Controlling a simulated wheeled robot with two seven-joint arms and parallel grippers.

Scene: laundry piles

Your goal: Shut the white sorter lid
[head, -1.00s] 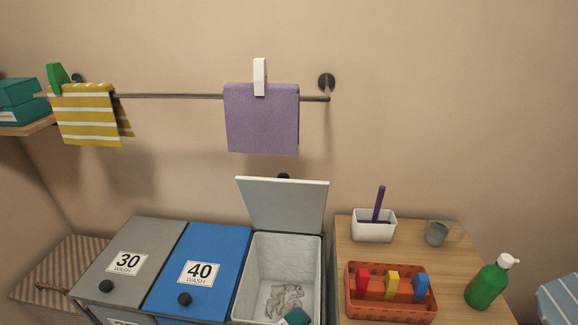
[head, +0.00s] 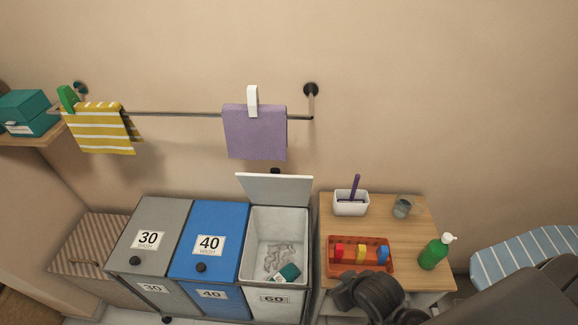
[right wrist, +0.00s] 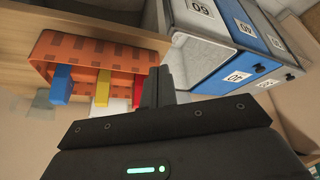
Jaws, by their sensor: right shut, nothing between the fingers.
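The white sorter lid (head: 274,188) stands open, raised at the back of the white bin (head: 304,230) labelled 60. A dark knob (head: 275,170) shows at the lid's upper edge. Grey cloth (head: 278,256) and a teal item (head: 289,272) lie inside the open bin. My right gripper (right wrist: 158,86) is shut and empty. In the head view it is a dark shape (head: 350,295) in front of the side table, right of the bin and well below the lid. The bin's front also shows in the right wrist view (right wrist: 201,40). My left gripper is out of view.
Closed grey (head: 165,215) and blue (head: 215,220) sorter lids sit left of the bin. The side table (head: 428,215) holds an orange basket (head: 372,268), a white pot (head: 350,207), a glass and a green bottle (head: 432,253). A purple towel (head: 255,135) hangs above.

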